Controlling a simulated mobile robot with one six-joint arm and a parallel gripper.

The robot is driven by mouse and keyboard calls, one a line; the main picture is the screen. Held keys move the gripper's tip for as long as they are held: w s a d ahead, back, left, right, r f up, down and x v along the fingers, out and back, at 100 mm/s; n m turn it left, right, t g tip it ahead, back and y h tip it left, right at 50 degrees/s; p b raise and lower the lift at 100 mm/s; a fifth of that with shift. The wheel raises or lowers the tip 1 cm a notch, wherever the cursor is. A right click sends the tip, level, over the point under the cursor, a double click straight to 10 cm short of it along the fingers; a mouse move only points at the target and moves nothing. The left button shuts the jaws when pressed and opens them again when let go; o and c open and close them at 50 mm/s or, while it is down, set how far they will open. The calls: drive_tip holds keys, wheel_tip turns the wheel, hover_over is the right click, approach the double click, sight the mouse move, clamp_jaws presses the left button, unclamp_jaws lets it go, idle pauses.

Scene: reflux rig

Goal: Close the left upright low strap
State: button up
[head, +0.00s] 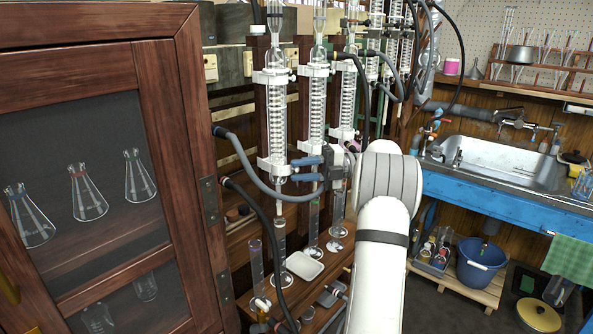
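The left upright (263,110) is a dark wooden post behind a tall glass condenser (277,115). Its low strap (270,167) is a white band around the lower part of the condenser; whether it is open or shut is too small to tell. A similar white upper strap (270,76) sits higher on the same upright. My gripper (297,169) points left from the end of my white arm, just right of the low strap. Its two blue fingers stand apart, one above the other, with no held thing visible between them. Contact with the strap cannot be told.
More condensers (316,105) stand close behind and right. A grey hose (240,160) loops below the low strap. A wooden cabinet (190,120) with glassware stands at the left. A low shelf (330,262) holds cylinders and a white tray (304,266).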

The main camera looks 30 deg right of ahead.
drive_tip(key=p+v, duration=0.6)
drive_tip(key=p, duration=0.4)
drive_tip(key=shift+p, duration=0.35)
drive_tip(key=shift+d, duration=0.15)
drive_tip(key=shift+o, duration=0.5)
